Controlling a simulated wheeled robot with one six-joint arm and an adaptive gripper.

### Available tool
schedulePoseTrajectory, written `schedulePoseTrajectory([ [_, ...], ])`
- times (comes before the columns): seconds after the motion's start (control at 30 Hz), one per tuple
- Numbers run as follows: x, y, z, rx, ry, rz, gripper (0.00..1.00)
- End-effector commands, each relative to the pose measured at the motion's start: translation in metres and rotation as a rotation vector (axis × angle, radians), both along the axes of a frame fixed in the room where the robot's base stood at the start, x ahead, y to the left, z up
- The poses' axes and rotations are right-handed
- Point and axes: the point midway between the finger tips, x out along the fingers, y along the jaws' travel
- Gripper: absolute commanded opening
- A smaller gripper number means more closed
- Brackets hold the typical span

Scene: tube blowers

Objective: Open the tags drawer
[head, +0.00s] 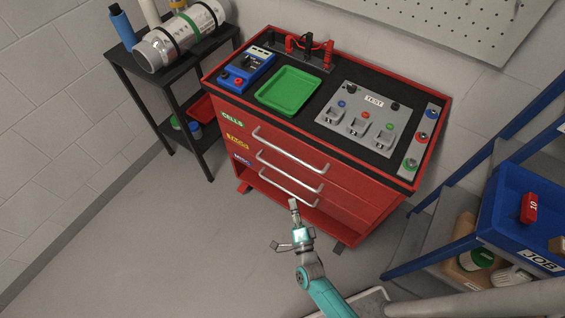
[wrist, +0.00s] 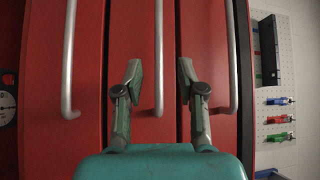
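The red cabinet has three stacked drawers, all shut, each with a long silver bar handle. The middle drawer bears a yellow label (head: 238,141) that seems to read TAGS. Its handle (head: 290,172) is the middle of the three. My gripper (head: 294,203) is in front of the cabinet, over the lower handle in the head view. In the wrist view the drawers appear turned on their side. There my gripper (wrist: 160,72) is open, with the middle handle (wrist: 158,45) showing between its fingers, nearer the left one. I cannot tell the gap in depth; no contact shows.
The top drawer (head: 232,119) is labelled CELLS and the bottom one (head: 241,160) MISC. A green tray (head: 288,91) and a test panel (head: 368,118) are on the cabinet top. A blue rack with a bin (head: 515,225) stands at right, a black shelf (head: 126,68) at left. Floor in front-left is clear.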

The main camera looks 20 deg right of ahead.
Motion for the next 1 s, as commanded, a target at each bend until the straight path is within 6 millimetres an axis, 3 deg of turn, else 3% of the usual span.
schedulePoseTrajectory([
  [0.27, 0.021, -0.001, 0.000, 0.029, -0.011, -0.006, 0.39],
  [0.73, 0.096, -0.012, 0.011, 0.028, -0.011, -0.005, 0.39],
  [1.0, 0.114, -0.015, 0.013, 0.027, -0.009, -0.005, 0.39],
])
